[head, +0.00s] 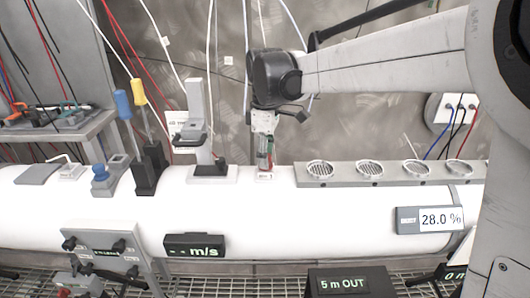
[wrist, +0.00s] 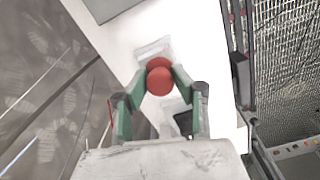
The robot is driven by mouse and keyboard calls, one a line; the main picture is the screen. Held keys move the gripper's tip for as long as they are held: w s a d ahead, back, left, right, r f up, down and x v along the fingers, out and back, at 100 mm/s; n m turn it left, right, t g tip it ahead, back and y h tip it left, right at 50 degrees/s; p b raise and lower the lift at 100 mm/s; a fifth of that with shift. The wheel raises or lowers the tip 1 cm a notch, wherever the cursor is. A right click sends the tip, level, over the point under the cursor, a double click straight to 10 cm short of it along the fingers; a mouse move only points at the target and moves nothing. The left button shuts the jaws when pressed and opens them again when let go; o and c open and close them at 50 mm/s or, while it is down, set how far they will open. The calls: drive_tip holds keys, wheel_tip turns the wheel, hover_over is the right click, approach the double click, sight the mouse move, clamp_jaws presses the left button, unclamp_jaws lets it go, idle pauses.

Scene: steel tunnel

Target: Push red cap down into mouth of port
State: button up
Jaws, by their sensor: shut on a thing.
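The red cap (wrist: 160,79) sits between the two green fingertips of my gripper (wrist: 159,76) in the wrist view, and the fingers are shut on it. In the head view my gripper (head: 265,158) points down at the top of the white pipe, with a little red showing between its fingers. A small pale base (head: 265,176), apparently the port, is directly under the fingers. Its pale block (wrist: 152,49) shows just beyond the cap in the wrist view. The port's mouth is hidden, so I cannot tell whether the cap touches it or is inside it.
A grey upright device (head: 196,120) on a white plate stands close left of my gripper. A grey strip with round vents (head: 367,173) is close to the right. Blue and yellow handled tools (head: 141,92) stand farther left. Thin cables hang behind.

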drive_tip(key=o, duration=1.1)
drive_tip(key=shift+r, duration=0.1)
wheel_tip(320, 180, up, 11)
drive_tip(key=s+d+f+m+t+b, duration=0.4)
drive_tip(key=s+d+m, duration=0.3)
drive_tip(key=s+d, duration=0.5)
drive_tip(key=s+d+f+m+t, duration=0.1)
drive_tip(key=s+d+f+m, duration=0.1)
drive_tip(key=s+f, duration=0.2)
drive_tip(key=s+d+f+m+t, duration=0.1)
drive_tip(key=s+d+f+m, duration=0.1)
drive_tip(key=s+f, duration=0.3)
drive_tip(key=s+d+f+m+t, duration=0.1)
drive_tip(key=s+d+f+m, duration=0.1)
drive_tip(key=s+f+m, duration=0.1)
drive_tip(key=shift+s+f+m, duration=0.2)
drive_tip(key=shift+s+f, duration=0.2)
drive_tip(key=shift+f, duration=0.2)
drive_tip(key=shift+s+f+m, duration=0.2)
drive_tip(key=shift+s+f, duration=0.15)
drive_tip(key=shift+f, duration=0.25)
